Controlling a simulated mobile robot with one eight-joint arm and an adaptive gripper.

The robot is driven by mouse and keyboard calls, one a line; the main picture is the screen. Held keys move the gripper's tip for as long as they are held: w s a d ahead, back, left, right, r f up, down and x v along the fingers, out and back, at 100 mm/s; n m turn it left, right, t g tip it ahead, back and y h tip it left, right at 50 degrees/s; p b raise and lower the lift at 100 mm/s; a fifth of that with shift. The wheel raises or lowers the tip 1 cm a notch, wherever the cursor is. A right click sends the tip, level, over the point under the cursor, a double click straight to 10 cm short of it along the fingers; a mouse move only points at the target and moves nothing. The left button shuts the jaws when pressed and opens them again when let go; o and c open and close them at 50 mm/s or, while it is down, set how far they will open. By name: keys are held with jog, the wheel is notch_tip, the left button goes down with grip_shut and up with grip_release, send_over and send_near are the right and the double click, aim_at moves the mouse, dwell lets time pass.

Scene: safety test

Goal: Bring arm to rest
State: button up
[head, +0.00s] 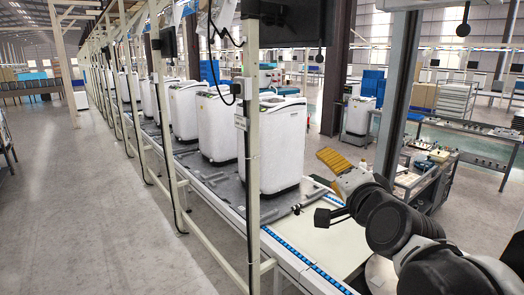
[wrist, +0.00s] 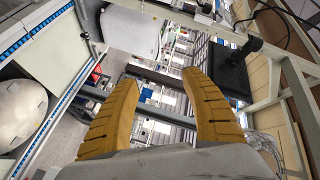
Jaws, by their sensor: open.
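My gripper (head: 329,175) has yellow fingers and is at the end of my dark arm, on the right side of the head view. It is held above the pale near end of the conveyor line. In the wrist view my gripper (wrist: 160,88) shows two yellow fingers spread apart, with nothing between them. My dark arm links reach from the lower right corner of the head view up to the gripper. The tips point away from the arm, toward the left.
White appliances (head: 272,145) stand in a row on the conveyor (head: 228,187) to the left of my gripper. Upright posts (head: 252,150) and hanging monitors (head: 290,22) frame the line. A workbench (head: 420,180) stands behind at right. Open floor (head: 70,190) lies at left.

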jog(key=s+d+f+n+g+b, duration=0.1)
jog(key=s+f+n+g+b, duration=0.2)
jog(key=f, duration=0.9)
jog(key=s+d+f+n+g+h+b, duration=0.1)
jog(key=s+f+n+g+b, duration=0.2)
jog(key=s+f, duration=0.7)
jog(key=s+d+f+n+g+b, duration=0.1)
jog(key=s+f+n+g+b, duration=0.2)
jog(key=f, duration=1.1)
jog(key=s+n+b, duration=0.2)
jog(key=s, duration=0.2)
jog(key=shift+d+g+h, duration=0.35)
jog(key=shift+g+h, duration=0.05)
